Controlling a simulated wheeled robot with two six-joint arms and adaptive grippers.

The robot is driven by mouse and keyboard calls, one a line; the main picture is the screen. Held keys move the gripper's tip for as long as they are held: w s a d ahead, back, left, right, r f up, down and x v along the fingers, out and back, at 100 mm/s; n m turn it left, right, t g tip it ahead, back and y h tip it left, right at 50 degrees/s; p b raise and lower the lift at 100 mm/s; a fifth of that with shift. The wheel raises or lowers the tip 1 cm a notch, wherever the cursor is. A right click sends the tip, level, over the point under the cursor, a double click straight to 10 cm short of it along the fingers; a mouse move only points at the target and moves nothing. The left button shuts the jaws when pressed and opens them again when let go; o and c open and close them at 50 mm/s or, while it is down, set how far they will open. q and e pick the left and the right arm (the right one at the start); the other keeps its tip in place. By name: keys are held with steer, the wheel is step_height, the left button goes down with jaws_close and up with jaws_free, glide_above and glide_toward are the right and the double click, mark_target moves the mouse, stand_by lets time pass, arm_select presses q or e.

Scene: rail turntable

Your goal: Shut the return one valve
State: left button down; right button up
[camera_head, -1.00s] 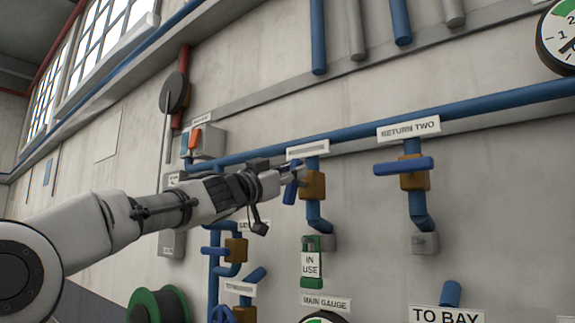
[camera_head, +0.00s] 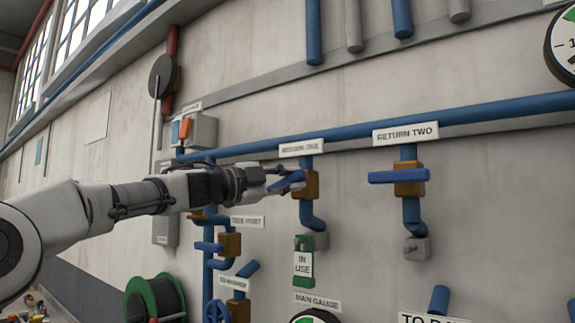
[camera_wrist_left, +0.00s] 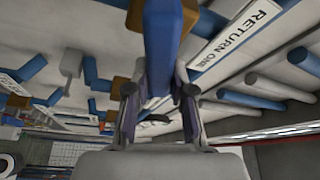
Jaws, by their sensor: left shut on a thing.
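The return one valve has a brown body (camera_head: 312,184) on a blue pipe, below its white label (camera_head: 302,148). Its blue lever handle (camera_head: 288,183) slants down to the left in the head view. My left gripper (camera_head: 280,182) reaches in from the left and is shut on this handle. In the left wrist view the handle (camera_wrist_left: 160,45) runs between the two fingers (camera_wrist_left: 158,100), and the RETURN ONE label (camera_wrist_left: 235,40) is beside it. The fingers partly hide the handle in the head view. My right gripper is not in view.
The return two valve (camera_head: 409,182) with its level blue handle is to the right. A green IN USE tag (camera_head: 303,262) hangs below. A control box (camera_head: 197,135) and other valves (camera_head: 229,245) are left of it. A hose reel (camera_head: 155,300) is lower left.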

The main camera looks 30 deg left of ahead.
arm_select(q)
steer(key=shift+w+m+g+p, duration=0.1)
steer(key=shift+m+g+p, duration=0.4)
steer(key=shift+m, duration=0.7)
steer(key=shift+f+m, duration=0.1)
steer(key=shift+m, duration=0.6)
steer(key=shift+a+g+p, duration=0.1)
steer(key=shift+g+p, duration=0.2)
